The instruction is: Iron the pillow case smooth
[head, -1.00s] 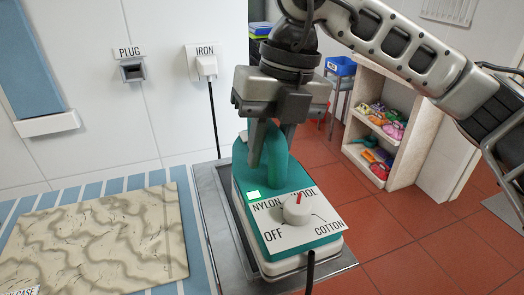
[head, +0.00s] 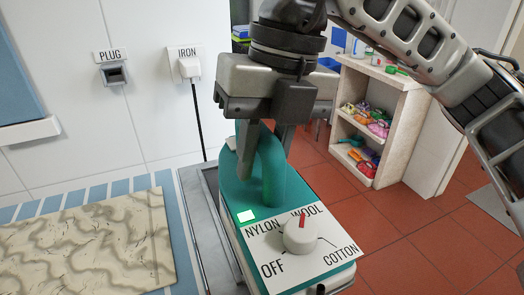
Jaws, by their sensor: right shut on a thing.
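A teal and white iron (head: 262,222) stands at the centre right, on or just above a grey metal tray (head: 196,215). Its front panel has a white dial (head: 300,236) with a red pointer near WOOL. A small light on it glows green-white. My right gripper (head: 266,165) is shut on the iron's green handle from above. The pillow case (head: 85,245), a beige cloth with dark wavy crease lines, lies flat on the blue-and-white striped surface (head: 178,250) at left. The iron is apart from it. My left gripper is not in view.
An IRON plug (head: 188,68) sits in the wall with a black cord (head: 199,120) hanging down. An empty PLUG socket (head: 114,74) is left of it. A shelf (head: 392,130) with colourful items stands behind at right, on red floor tiles.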

